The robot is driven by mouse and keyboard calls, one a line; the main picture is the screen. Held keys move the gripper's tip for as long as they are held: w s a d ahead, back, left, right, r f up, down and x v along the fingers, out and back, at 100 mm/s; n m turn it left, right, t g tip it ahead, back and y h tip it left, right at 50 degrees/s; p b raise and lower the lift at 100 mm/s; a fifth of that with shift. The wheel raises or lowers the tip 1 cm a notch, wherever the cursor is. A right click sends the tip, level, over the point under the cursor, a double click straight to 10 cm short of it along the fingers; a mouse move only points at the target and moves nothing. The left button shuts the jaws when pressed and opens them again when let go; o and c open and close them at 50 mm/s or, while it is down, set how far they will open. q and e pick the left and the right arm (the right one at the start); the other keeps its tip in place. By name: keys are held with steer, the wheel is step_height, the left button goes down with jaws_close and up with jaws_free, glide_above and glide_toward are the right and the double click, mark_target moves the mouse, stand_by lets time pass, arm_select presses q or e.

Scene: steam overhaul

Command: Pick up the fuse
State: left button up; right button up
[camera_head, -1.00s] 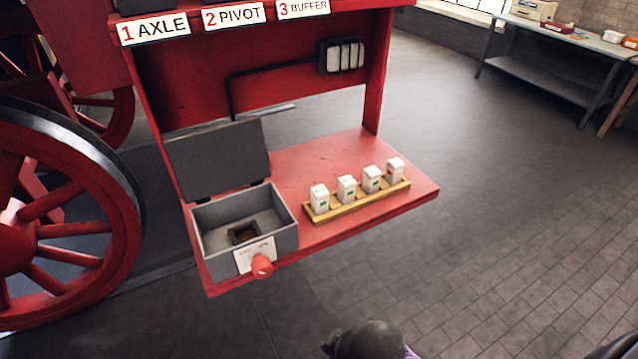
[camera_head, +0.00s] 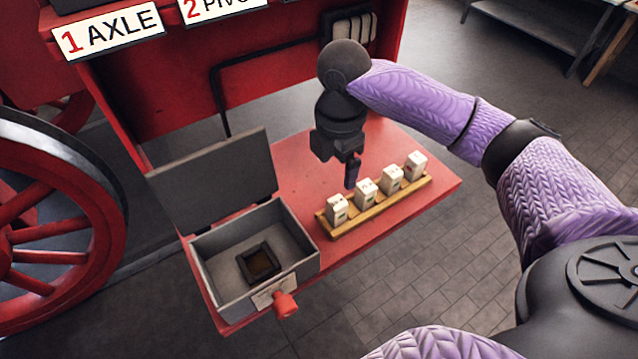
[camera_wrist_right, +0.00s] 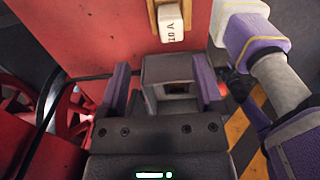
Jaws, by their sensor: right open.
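Several white block fuses stand upright in a row in a wooden rack (camera_head: 375,215) on the red shelf in the head view. The leftmost fuse (camera_head: 337,209) is nearest the grey box. One fuse (camera_wrist_right: 171,22), marked 10 A, shows at the top of the right wrist view. My right gripper (camera_head: 352,172) points down just behind the rack, above the shelf, apart from the fuses as far as I can see. In the right wrist view its two purple fingers (camera_wrist_right: 160,88) are spread, with nothing held between them. My left gripper does not show.
An open grey box (camera_head: 224,288) with its lid up stands left of the rack. It has a dark square socket (camera_head: 260,262) inside and a red knob (camera_head: 285,304) in front. Red panels and a cable stand behind. Bare shelf lies behind the rack.

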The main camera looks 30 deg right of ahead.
mark_target(338, 202)
steer(key=f, duration=0.1)
steer(key=s+f, duration=0.1)
steer(key=f, duration=0.1)
steer(key=s+f, duration=0.1)
steer(key=shift+f, duration=0.2)
step_height(338, 202, down, 5)
steer(key=shift+w+a+r+b, duration=0.1)
steer(key=shift+w+r+b, duration=0.05)
steer(key=shift+b, duration=0.2)
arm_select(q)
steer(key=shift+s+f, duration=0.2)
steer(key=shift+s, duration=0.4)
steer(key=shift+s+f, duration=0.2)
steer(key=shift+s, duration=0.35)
arm_select(e)
steer(key=shift+c, duration=0.3)
steer(key=shift+w, duration=0.1)
steer(key=shift+c, duration=1.1)
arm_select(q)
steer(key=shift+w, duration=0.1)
arm_select(e)
jaws_close()
